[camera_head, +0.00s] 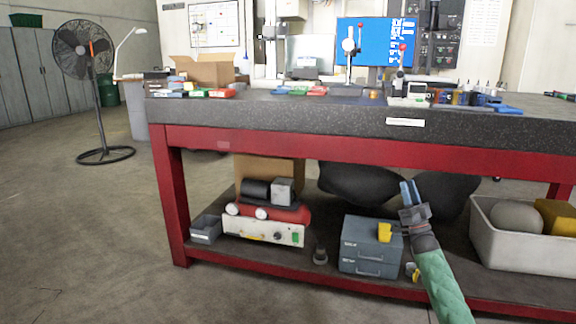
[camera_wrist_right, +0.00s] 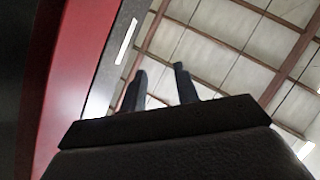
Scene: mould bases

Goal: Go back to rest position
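My right gripper (camera_head: 409,185) is in front of the red-framed workbench (camera_head: 290,139), below the level of its dark top, with its fingers pointing up. In the right wrist view the two fingers of my right gripper (camera_wrist_right: 160,70) stand apart with nothing between them, so it is open and empty. The red frame of the workbench (camera_wrist_right: 75,75) runs along the left of that view, close to the fingers. My left arm and gripper do not show in either view.
The bench top holds a cardboard box (camera_head: 206,71), several small coloured parts and lever tools. Its lower shelf holds a grey drawer box (camera_head: 362,259), a red-and-white machine (camera_head: 262,233) and a white bin (camera_head: 500,246). A fan (camera_head: 97,95) stands left; the left floor is clear.

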